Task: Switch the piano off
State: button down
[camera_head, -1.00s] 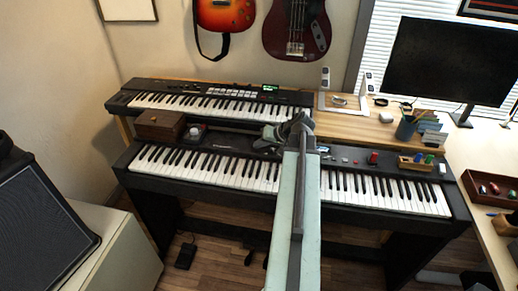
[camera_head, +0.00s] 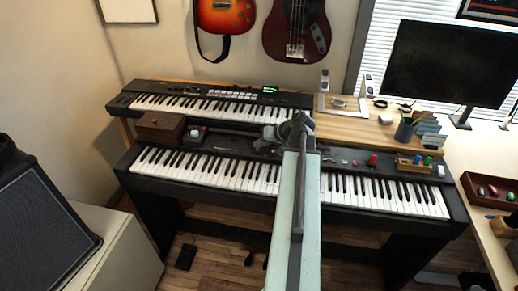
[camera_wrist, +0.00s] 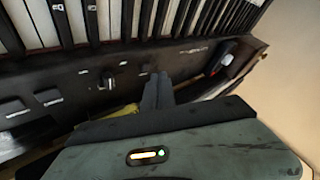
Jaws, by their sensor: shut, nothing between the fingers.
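The piano (camera_head: 240,172) is the lower, black keyboard with a long row of white and black keys. Its dark top panel carries small controls, among them a knob or switch (camera_wrist: 108,82) and pale square buttons (camera_wrist: 48,97) in the wrist view. My gripper (camera_wrist: 158,92) is shut and empty, its dark fingers together over the panel behind the keys. I cannot tell whether the fingertips touch the panel. In the head view my gripper (camera_head: 266,138) is over the middle of the panel, and my arm covers part of the keys and panel. I cannot tell which control is the power switch.
A second keyboard (camera_head: 220,102) stands behind on a wooden shelf. A red object (camera_head: 373,160) and a wooden holder (camera_head: 415,165) sit on the right.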

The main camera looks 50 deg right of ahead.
notch_tip(320, 180, up, 5)
jog(key=p, duration=0.5)
dwell(0.3)
notch_tip(320, 180, up, 6)
jog(key=p, duration=0.6)
